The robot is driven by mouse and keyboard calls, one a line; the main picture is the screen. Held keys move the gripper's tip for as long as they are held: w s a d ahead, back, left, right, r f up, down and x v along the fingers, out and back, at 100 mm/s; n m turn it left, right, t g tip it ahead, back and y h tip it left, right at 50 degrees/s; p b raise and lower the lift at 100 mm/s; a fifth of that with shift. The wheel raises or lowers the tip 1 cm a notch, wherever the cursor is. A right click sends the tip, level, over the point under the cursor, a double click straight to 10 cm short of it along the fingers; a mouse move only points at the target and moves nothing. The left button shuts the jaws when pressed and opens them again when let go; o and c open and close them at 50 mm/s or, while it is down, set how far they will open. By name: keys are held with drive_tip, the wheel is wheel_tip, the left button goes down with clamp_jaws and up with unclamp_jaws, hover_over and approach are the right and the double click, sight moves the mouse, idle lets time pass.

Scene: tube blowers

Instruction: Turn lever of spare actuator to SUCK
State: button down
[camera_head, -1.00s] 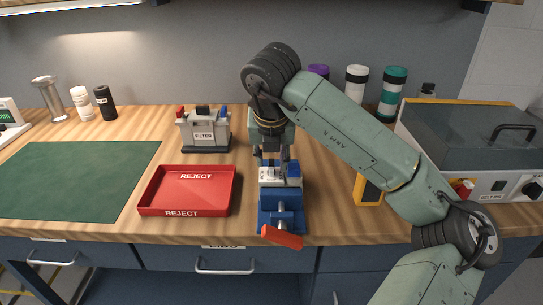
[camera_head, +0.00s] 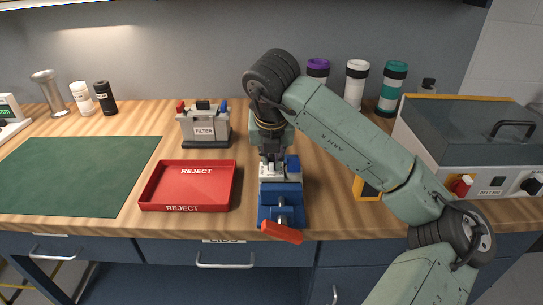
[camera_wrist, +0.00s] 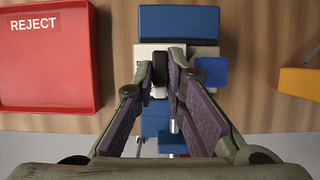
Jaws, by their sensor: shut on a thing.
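A small white block (camera_head: 265,170), which looks like the spare actuator, sits in a blue vise (camera_head: 280,193) near the table's front edge. In the wrist view the white body (camera_wrist: 146,50) shows beneath my fingertips, with a dark lever-like piece (camera_wrist: 160,76) on top. My gripper (camera_head: 272,162) points straight down over it. In the wrist view my gripper (camera_wrist: 162,78) has its fingertips closed on either side of the dark piece. The fingers hide much of the block, and no SUCK marking can be read.
A red REJECT tray (camera_head: 188,188) lies left of the vise. A FILTER unit (camera_head: 204,128) stands behind the tray. The vise's orange handle (camera_head: 282,232) juts over the front edge. A yellow-edged object (camera_head: 369,190) and a lidded machine (camera_head: 470,140) are at right.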

drive_tip(key=shift+b, duration=0.4)
drive_tip(key=shift+d+f+n+y+b, duration=0.15)
drive_tip(key=shift+n+y+b, duration=0.25)
drive_tip(key=shift+n+b, duration=0.65)
drive_tip(key=shift+n+y+b, duration=0.5)
drive_tip(key=shift+n+b, duration=0.7)
drive_tip(key=shift+n, duration=0.05)
drive_tip(key=n+g+y+b, duration=0.1)
drive_tip(key=n, duration=0.2)
drive_tip(key=shift+w+d+n, duration=0.1)
drive_tip(key=shift+n, duration=0.2)
drive_tip(key=shift+w+r+n+g+y, duration=0.1)
drive_tip(key=shift+n+g+y, duration=0.2)
drive_tip(key=shift+n, duration=0.6)
drive_tip(key=shift+r+n+g+y, duration=0.1)
drive_tip(key=shift+n+g+y, duration=0.15)
drive_tip(key=shift+n, duration=0.65)
drive_tip(key=c, duration=1.6)
unclamp_jaws()
drive_tip(key=shift+d, duration=0.1)
drive_tip(key=shift+c, duration=0.2)
